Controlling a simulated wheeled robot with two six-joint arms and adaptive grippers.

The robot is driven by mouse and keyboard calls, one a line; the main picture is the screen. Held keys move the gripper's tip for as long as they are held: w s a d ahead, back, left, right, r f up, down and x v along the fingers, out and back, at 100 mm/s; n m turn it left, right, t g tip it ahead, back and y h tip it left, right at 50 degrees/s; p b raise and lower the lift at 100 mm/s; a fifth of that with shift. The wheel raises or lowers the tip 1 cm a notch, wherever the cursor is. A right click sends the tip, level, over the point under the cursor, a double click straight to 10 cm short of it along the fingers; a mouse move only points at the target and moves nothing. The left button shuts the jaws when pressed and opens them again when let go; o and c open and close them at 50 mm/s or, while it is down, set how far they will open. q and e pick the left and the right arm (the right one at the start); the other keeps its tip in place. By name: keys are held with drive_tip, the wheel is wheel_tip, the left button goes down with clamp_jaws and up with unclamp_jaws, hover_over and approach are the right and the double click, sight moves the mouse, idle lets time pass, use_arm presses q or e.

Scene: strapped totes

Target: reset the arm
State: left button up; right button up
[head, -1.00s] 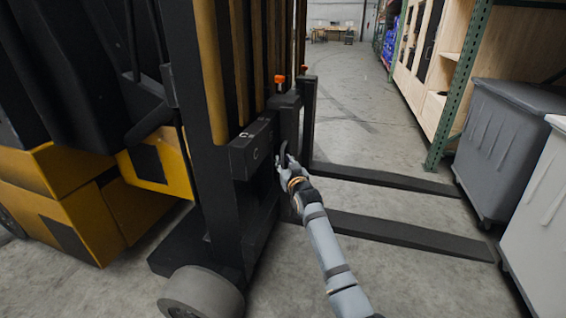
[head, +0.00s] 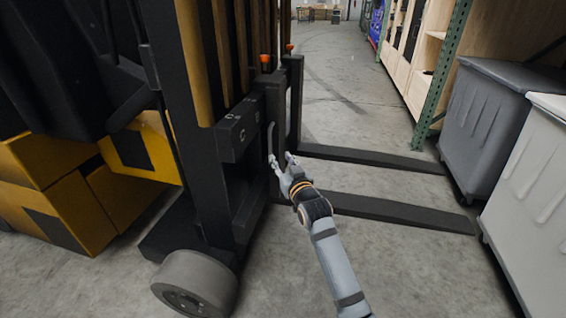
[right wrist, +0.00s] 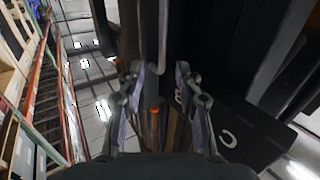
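My right gripper (head: 282,157) is in front of the forklift's carriage, with its two fingers apart and nothing held between them. A thin grey upright handle (head: 271,138) on the carriage is just beyond the fingertips. In the right wrist view, my right gripper (right wrist: 160,75) also has its fingers spread, and the handle (right wrist: 163,40) lines up with the gap between them. I cannot tell whether a finger touches it. My left gripper is not in view.
The yellow and black forklift (head: 92,192) fills the left side. Its two dark forks (head: 400,212) stick out to the right, low over the floor. Grey bins (head: 492,125) and a green-posted shelf (head: 442,75) stand on the right. The floor behind the forks is clear.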

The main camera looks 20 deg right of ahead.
drive_tip(key=shift+s, duration=0.4)
